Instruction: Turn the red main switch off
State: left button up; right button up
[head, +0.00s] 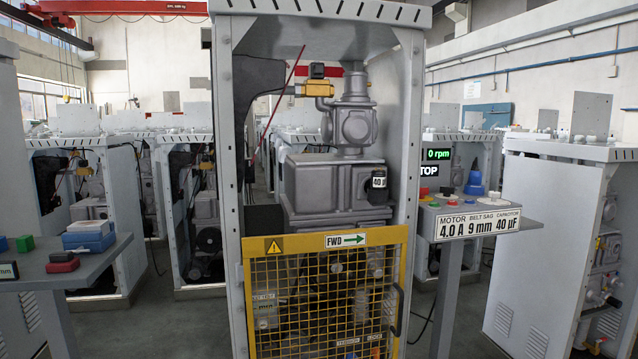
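Neither of my grippers shows in the head view. A small red control (424,191) stands on top of the panel at the right of the dispenser frame, partly behind the frame's post. It is too small to tell whether it is the main switch or a button, or which way it is turned. The control panel (513,229) carries a label reading "MOTOR 4.0 A, BELT SAG 9 mm, CAPACITOR 40 µF".
A bench (100,262) at the left holds blue boxes (88,238) and small coloured blocks. A blue cone-shaped item (474,184) stands on the right panel.

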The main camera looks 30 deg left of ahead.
aim_at(423, 190)
jog(key=u, duration=0.3)
jog(key=i, duration=0.3)
jog(key=z, duration=1.25)
jog(key=i, duration=1.2)
jog(key=u, duration=2.55)
